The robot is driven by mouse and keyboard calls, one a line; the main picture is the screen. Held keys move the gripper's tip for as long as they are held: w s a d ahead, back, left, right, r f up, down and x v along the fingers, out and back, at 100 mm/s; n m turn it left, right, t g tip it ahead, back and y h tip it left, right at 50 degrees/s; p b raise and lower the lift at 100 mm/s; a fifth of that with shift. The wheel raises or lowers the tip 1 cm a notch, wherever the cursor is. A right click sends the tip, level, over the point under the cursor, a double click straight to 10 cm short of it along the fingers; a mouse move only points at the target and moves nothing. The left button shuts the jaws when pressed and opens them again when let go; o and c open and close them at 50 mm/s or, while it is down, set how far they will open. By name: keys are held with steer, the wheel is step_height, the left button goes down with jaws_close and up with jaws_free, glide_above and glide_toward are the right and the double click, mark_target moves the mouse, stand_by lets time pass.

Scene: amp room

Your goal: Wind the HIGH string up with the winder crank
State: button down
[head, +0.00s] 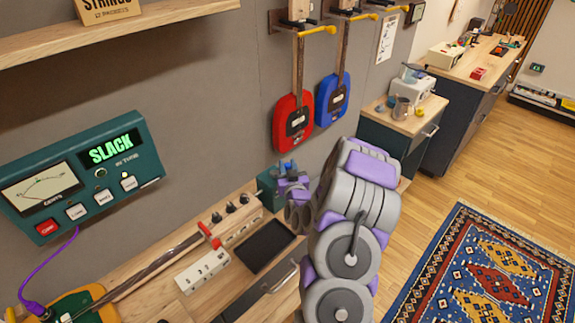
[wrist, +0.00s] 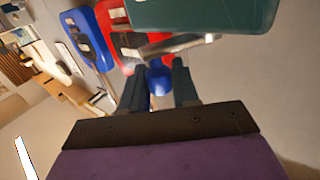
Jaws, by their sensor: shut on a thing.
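A teal box (head: 268,190) stands at the back of the bench, beside my gripper (head: 287,178). In the wrist view the teal box (wrist: 205,14) fills the top, with a silver crank arm (wrist: 172,46) across its lower edge. A blue crank knob (wrist: 158,80) sits between the fingers of my gripper (wrist: 160,88), which is shut on it. A stringed instrument (head: 150,265) lies on the bench, its headstock (head: 238,222) bearing several dark knobs. I cannot tell which string is the HIGH one. The teal tuner (head: 85,175) on the wall reads SLACK.
Red (head: 293,122) and blue (head: 332,98) instruments hang on the wall. A patterned rug (head: 490,270) covers floor at right.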

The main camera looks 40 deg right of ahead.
steer(key=shift+s+a+m+g+h+p, duration=0.15)
steer(key=shift+a+m+g+h+p, duration=0.15)
steer(key=shift+m+g+h, duration=0.35)
steer(key=shift+h, duration=0.35)
steer(key=c, duration=1)
jaws_free()
steer(key=shift+o, duration=0.2)
steer(key=shift+s, duration=0.1)
